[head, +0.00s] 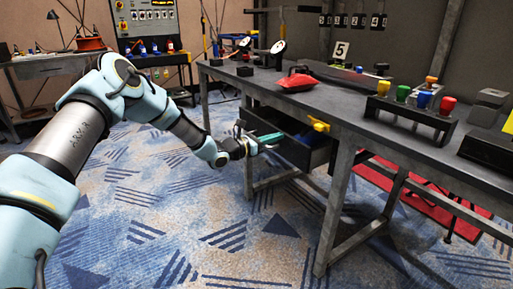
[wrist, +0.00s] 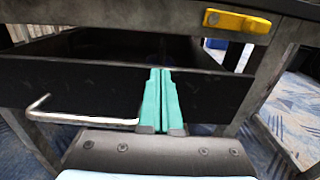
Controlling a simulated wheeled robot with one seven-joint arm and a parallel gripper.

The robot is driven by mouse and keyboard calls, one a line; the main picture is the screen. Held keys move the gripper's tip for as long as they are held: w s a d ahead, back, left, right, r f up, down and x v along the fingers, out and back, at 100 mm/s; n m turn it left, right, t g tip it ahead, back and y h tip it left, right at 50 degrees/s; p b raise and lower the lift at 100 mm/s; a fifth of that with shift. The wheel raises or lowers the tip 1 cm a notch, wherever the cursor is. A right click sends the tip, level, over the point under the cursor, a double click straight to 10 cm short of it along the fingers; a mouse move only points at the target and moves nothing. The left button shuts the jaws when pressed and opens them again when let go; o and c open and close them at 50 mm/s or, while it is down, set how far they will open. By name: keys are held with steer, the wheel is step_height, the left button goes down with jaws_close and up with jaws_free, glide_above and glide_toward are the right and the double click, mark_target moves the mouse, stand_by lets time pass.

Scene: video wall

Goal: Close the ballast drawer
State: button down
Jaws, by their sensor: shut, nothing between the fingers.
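The drawer (head: 297,152) is dark and hangs under the grey workbench. It stands open, and its dark inside shows behind the front panel (wrist: 215,96) in the wrist view. A pale bar handle (wrist: 82,117) is on the left part of that panel. My gripper (head: 268,138) has teal fingers, which are shut and empty. In the wrist view the fingers (wrist: 160,85) point at the middle of the drawer front, to the right of the handle. I cannot tell whether the fingertips touch the panel. No ballast label is readable.
A yellow piece (head: 318,124) sits on the bench's edge above the drawer. The workbench (head: 345,105) carries a red object (head: 294,82) and a rack of coloured items (head: 410,113). Bench legs (head: 337,200) stand near the drawer. The carpet (head: 200,215) in front is clear.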

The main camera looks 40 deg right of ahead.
steer(key=d, duration=0.2)
steer(key=d+b, duration=0.1)
steer(key=d, duration=0.2)
steer(key=s+d+b, duration=0.1)
steer(key=d, duration=0.2)
steer(key=shift+f, duration=0.1)
steer(key=shift+d+r, duration=0.15)
steer(key=shift+r, duration=0.1)
steer(key=shift+s+d+r, duration=0.1)
steer(key=shift+r, duration=0.05)
